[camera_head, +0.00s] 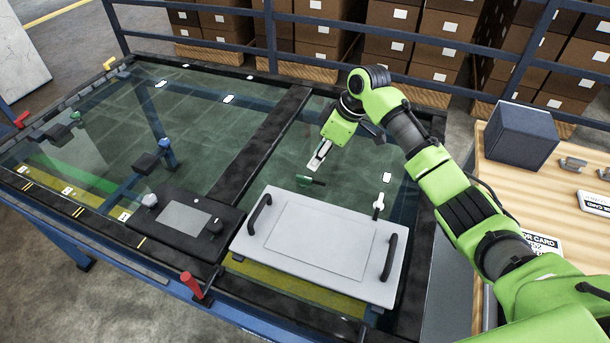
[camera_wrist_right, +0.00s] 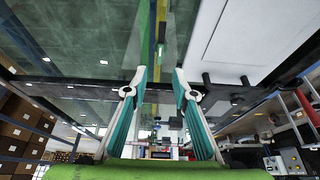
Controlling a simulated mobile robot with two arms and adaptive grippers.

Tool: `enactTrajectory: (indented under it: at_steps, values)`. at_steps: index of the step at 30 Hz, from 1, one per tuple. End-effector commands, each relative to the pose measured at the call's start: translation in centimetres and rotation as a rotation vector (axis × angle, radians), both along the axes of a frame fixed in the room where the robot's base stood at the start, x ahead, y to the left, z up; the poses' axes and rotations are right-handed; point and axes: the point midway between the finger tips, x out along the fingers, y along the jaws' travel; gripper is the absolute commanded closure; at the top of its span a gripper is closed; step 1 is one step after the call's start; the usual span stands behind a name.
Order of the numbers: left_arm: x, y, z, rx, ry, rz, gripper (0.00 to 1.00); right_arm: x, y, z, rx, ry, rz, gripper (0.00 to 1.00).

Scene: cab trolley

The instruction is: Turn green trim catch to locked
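A small dark green catch (camera_head: 314,182) lies on the glass-like panel, just behind the pale grey plate with two black handles (camera_head: 320,240). My right gripper (camera_head: 319,160) hangs above and slightly behind the catch, pointing down toward it. In the right wrist view the two fingers of my right gripper (camera_wrist_right: 159,72) are spread apart with nothing between them. A small green piece, seemingly the catch (camera_wrist_right: 161,51), shows beyond the fingertips. I cannot tell whether the gripper touches it, nor read the catch's setting. My left gripper is not in view.
A white catch-like piece (camera_head: 378,204) stands right of the green catch. A dark box with a grey screen (camera_head: 186,218) sits left of the plate. A red handle (camera_head: 191,284) is at the near edge. A wooden bench with a dark box (camera_head: 521,137) is at right.

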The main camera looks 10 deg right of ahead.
Motion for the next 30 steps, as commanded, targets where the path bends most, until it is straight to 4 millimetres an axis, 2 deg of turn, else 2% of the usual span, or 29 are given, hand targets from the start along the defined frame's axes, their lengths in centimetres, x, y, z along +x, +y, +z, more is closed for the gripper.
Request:
enactTrajectory:
  at_steps: [6, 13, 19, 27, 28, 30]
  values:
    - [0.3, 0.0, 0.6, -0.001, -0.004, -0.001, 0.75, 0.9, 1.6, -4.5, -0.001, 0.004, 0.000, 0.75]
    - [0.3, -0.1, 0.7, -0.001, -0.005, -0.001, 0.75, 1.8, 2.8, -7.9, 0.001, 0.002, 0.001, 0.75]
    - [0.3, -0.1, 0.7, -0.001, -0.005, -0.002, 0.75, 2.1, 3.2, -9.0, 0.000, 0.000, 0.001, 0.75]
    - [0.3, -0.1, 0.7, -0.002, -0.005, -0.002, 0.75, 2.1, 3.2, -9.1, 0.000, -0.002, 0.001, 0.75]
    - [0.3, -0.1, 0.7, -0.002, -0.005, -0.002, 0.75, 2.1, 3.2, -9.1, 0.000, -0.002, 0.001, 0.78]
    - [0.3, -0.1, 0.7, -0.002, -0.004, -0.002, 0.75, 2.1, 3.2, -9.1, 0.000, -0.002, 0.001, 0.96]
